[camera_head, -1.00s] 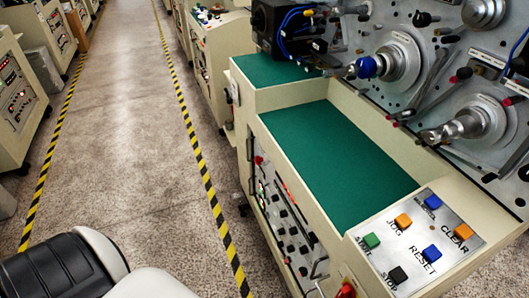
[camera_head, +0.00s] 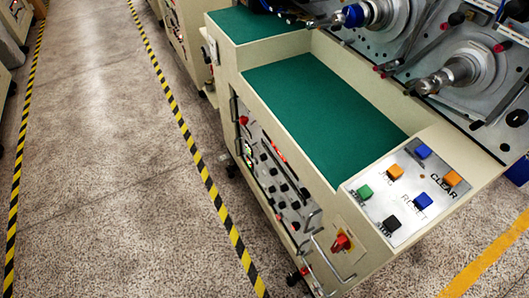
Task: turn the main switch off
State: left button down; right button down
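A red rotary switch (camera_head: 342,242) on a yellow plate sits on the front side panel of the winding machine (camera_head: 330,160), low and right of centre, below the button panel. It looks like the main switch; its set position is too small to tell. Neither of my grippers is in view.
The button panel (camera_head: 412,192) carries several coloured buttons. A metal handle (camera_head: 325,262) stands out from the side panel near the red switch. The green tray surface (camera_head: 325,115) is empty. The speckled floor (camera_head: 110,150) left of the machine is clear, with yellow-black tape lines.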

aim_at(342, 240)
jog(key=z, duration=0.9)
